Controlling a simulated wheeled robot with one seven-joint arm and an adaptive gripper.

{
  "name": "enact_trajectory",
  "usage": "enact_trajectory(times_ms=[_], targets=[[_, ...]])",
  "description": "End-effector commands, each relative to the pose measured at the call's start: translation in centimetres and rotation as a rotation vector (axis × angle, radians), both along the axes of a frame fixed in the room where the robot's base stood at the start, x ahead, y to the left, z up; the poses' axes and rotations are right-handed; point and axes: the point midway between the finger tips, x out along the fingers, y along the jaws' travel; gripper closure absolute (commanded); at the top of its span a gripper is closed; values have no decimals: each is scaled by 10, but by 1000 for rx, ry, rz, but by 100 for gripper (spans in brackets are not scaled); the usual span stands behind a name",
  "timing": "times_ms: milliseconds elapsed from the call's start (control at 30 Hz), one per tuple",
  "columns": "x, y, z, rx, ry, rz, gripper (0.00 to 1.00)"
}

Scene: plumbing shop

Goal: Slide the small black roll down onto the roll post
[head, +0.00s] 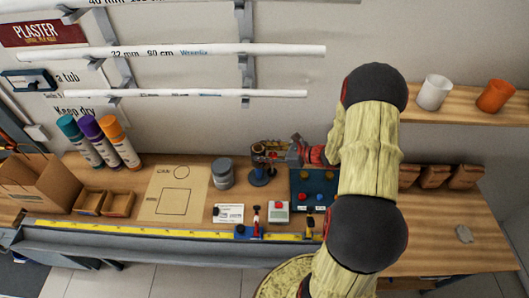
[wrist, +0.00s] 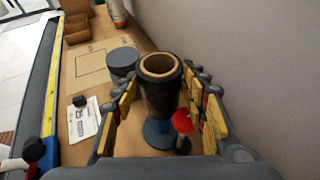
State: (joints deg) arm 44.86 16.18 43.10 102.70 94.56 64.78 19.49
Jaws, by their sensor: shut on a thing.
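The small black roll (wrist: 161,98) has a tan cardboard core and stands roughly upright between the yellow-padded fingers of my gripper (wrist: 160,88) in the wrist view. My gripper is shut on it. Under the roll is a blue round base (wrist: 157,134) with a short blue part showing, which looks like the roll post; the blue base also shows in the head view (head: 259,179). The roll hides most of the post, and I cannot tell whether the roll is around it or just above it. In the head view my gripper (head: 293,153) is small and partly hidden.
A red-topped piece (wrist: 182,122) stands close to the right of the roll. A grey tin (head: 222,173) stands left of the post. A dark blue board with knobs (head: 313,187) lies to the right. The wall is close behind.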

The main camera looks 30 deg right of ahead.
Motion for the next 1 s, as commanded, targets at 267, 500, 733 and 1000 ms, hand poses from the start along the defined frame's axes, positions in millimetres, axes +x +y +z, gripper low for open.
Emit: enact_trajectory(times_ms=[267, 500, 733, 1000], targets=[[0, 0, -2, 0, -1, 0, 86], [0, 0, -9, 0, -1, 0, 86], [0, 0, -15, 0, -1, 0, 86], [0, 0, -18, 0, -1, 0, 51]])
